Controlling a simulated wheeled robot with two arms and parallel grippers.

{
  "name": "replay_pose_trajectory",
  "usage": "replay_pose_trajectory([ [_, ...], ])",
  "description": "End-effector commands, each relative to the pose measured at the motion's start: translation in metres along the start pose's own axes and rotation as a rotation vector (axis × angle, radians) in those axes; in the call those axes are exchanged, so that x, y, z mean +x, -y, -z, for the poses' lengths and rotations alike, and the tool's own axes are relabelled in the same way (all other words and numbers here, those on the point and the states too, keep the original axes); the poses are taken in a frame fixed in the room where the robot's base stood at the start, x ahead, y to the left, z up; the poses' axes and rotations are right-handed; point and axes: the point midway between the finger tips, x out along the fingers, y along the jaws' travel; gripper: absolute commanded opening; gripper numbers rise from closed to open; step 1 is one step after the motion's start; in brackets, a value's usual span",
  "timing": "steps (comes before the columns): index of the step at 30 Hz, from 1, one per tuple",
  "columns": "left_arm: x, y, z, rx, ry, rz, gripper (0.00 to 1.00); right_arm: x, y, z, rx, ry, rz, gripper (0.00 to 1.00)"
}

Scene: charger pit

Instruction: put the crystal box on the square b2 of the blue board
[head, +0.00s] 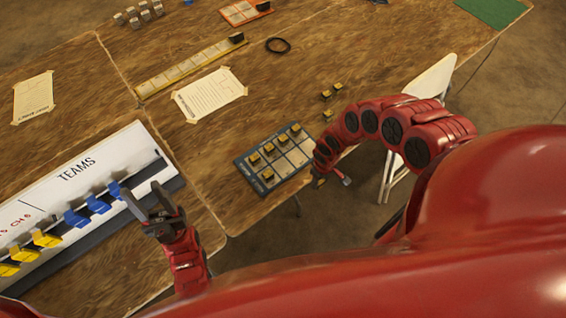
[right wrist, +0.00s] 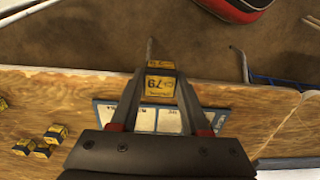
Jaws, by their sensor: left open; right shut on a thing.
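The blue board (head: 290,160) lies near the table's front edge in the head view, with several small yellow-topped boxes on its pale squares. My right gripper (head: 318,182) is at the board's near right corner. In the right wrist view, my right gripper (right wrist: 160,75) is shut on a small yellow-and-black box (right wrist: 160,86) with printing on its face. I cannot tell from the print that it is the crystal box. Part of the board (right wrist: 170,119) shows behind it, mostly hidden by the gripper. My left gripper (head: 140,189) is open and empty at the teams panel.
Several loose yellow-topped boxes (head: 327,96) sit right of the board. A teams panel (head: 90,180) with blue and yellow clips stands at left. Paper sheets (head: 208,93), a yellow strip (head: 190,66) and a black ring (head: 278,45) lie behind. A white folding chair (head: 433,80) stands at right.

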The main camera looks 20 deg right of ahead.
Motion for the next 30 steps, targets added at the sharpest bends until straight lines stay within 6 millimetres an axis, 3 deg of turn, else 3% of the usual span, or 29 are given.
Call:
replay_pose_trajectory([
  [8,-0.044,-0.002,-0.007,0.000,0.001,0.000,0.50,0.015,0.010,0.040,-0.008,-0.001,-0.009,0.00],
  [13,-0.081,-0.004,-0.014,0.000,0.001,0.000,0.50,0.020,0.022,0.082,-0.012,-0.007,-0.009,0.00],
  [15,-0.072,-0.004,-0.012,0.000,0.001,0.000,0.50,0.012,0.026,0.091,-0.007,-0.003,-0.002,0.00],
  [24,-0.083,-0.004,-0.014,0.000,0.000,0.000,0.50,0.015,0.042,0.143,-0.005,-0.005,0.006,0.00],
  [30,-0.083,-0.004,-0.014,0.000,0.000,0.000,0.50,0.017,0.042,0.154,-0.002,-0.004,0.000,0.00],
])
